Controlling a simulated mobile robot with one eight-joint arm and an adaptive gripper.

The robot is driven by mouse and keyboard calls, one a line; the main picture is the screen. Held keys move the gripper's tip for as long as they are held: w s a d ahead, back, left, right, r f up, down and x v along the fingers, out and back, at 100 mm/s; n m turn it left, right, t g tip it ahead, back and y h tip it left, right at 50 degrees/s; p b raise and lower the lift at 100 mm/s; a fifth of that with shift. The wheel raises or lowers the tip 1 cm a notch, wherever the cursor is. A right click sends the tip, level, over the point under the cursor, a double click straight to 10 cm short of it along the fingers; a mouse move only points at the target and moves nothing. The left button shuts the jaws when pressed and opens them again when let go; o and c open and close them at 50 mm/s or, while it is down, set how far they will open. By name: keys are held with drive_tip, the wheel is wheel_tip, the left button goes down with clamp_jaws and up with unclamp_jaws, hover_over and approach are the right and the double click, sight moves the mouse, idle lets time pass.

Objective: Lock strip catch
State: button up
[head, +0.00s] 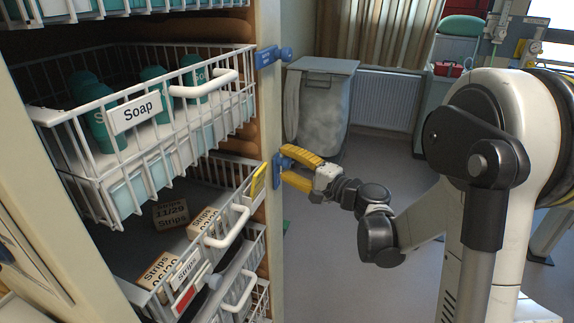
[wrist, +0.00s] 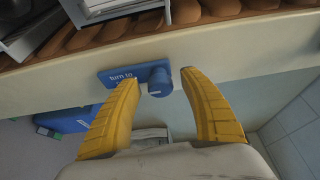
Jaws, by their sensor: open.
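The lower blue catch (head: 277,172) is on the cabinet's front post, level with the strips basket. My gripper (head: 283,164) has yellow fingers and is at this catch. In the wrist view its open fingertips (wrist: 158,76) lie on either side of the knob, with a gap visible at the right; I cannot tell whether the left one touches. The strips basket (head: 222,240) holds boxes marked "Strips" and has a white handle.
A wire basket labelled Soap (head: 136,112) juts out above the strips basket. Another blue catch (head: 272,56) is higher on the post. A grey lidded bin (head: 322,95) stands behind my gripper, near a radiator (head: 385,100). Open floor lies below my arm.

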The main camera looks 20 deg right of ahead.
clamp_jaws()
drive_tip(key=shift+m+p, duration=0.3)
drive_tip(key=m+g+p, duration=0.1)
drive_tip(key=m, duration=0.2)
drive_tip(key=shift+r+g+h+p, duration=0.1)
drive_tip(key=shift+g+h+p, duration=0.2)
drive_tip(key=shift+h+p, duration=0.1)
drive_tip(key=m+g+p, duration=0.1)
drive_tip(key=m+g, duration=0.1)
drive_tip(key=m, duration=0.1)
drive_tip(key=shift+m+p, duration=0.3)
drive_tip(key=shift+m, duration=0.1)
drive_tip(key=m+g+y+p, duration=0.1)
drive_tip(key=m+g, duration=0.1)
drive_tip(key=m, duration=0.1)
drive_tip(key=shift+m+g+y, duration=0.5)
drive_tip(key=shift+m+g, duration=0.3)
drive_tip(key=shift+m, duration=0.6)
